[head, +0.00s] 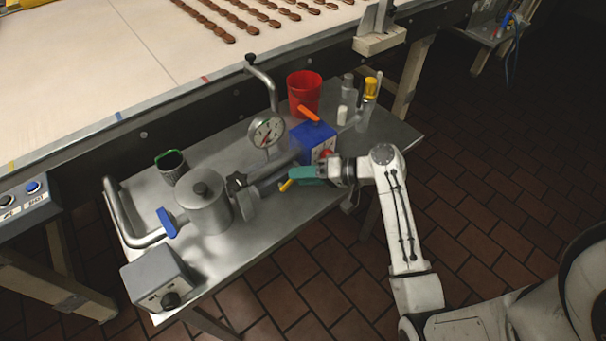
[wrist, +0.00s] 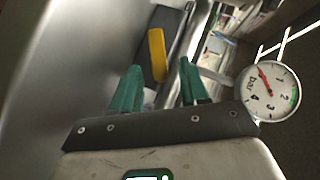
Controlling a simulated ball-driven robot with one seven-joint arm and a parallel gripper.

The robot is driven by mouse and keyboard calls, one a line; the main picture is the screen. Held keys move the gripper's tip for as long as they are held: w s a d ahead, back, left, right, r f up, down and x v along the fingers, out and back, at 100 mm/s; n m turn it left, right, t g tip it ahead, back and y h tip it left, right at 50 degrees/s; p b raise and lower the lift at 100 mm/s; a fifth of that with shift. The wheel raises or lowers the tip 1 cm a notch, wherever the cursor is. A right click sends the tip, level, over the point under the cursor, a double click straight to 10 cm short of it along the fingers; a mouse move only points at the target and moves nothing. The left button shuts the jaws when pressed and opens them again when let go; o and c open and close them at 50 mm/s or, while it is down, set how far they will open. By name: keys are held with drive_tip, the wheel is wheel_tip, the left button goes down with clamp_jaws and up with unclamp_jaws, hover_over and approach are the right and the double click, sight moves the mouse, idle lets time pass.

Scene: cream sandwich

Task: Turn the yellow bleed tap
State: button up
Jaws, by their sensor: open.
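The yellow bleed tap (head: 287,185) is a short yellow lever on the metal pipework at the front of the steel table. In the wrist view the yellow lever (wrist: 157,54) stands nearly upright in the picture, its lower end appearing between the two green fingertips. My gripper (head: 294,175) is close to the tap, reaching in from the right. In the wrist view my gripper (wrist: 160,68) is open, with a gap on either side of the lever. I cannot tell how deep the lever sits between the fingers.
A pressure gauge (head: 266,132) stands behind the pipework. A blue box (head: 313,137) with an orange lever is just behind my gripper. A steel pot (head: 204,208) with a blue handle (head: 166,223) is to the left. A red cup (head: 304,92) stands at the back.

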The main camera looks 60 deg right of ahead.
drive_tip(key=shift+w+f, duration=0.1)
drive_tip(key=shift+w, duration=0.1)
clamp_jaws()
idle(0.4)
